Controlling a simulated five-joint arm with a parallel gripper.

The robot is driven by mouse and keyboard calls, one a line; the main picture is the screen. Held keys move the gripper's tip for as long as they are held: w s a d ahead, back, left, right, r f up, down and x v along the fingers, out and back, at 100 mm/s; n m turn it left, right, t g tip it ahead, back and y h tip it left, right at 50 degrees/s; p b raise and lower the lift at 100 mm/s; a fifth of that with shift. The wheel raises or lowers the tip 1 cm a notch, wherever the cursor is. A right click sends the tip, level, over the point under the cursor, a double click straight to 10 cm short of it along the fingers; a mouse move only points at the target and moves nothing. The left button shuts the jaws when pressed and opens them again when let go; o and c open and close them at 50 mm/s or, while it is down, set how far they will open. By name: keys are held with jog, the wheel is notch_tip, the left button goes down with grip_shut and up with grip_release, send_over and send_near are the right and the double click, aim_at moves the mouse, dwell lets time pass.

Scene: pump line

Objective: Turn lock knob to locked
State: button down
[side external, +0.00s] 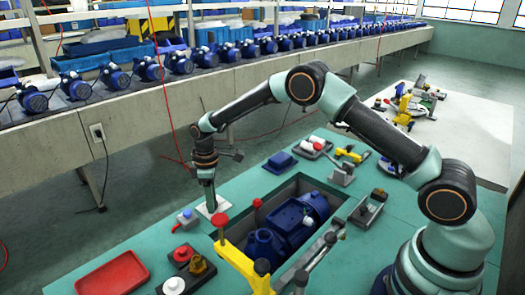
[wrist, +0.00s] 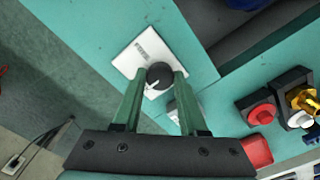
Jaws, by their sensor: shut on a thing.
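The lock knob (wrist: 160,73) is a small round black knob with a white pointer mark toward its lower left. It sits on a white plate (wrist: 129,66) with a printed code, near the edge of the teal bench. My gripper (side external: 211,203) points down at the plate (side external: 201,211) in the side view. In the wrist view its two green fingers stand on either side of the knob, shut on it. In the side view the knob is hidden by the fingers.
A blue pump (side external: 296,222) lies in a recess to the right. A red tray (side external: 111,275) lies at the front left. Red and brass fittings (wrist: 301,100) sit beside the gripper. A pump-lined conveyor (side external: 150,100) runs behind.

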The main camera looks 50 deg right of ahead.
jog(key=shift+c, duration=2.3)
grip_release()
jog(key=shift+r, duration=0.15)
notch_tip(320, 180, up, 12)
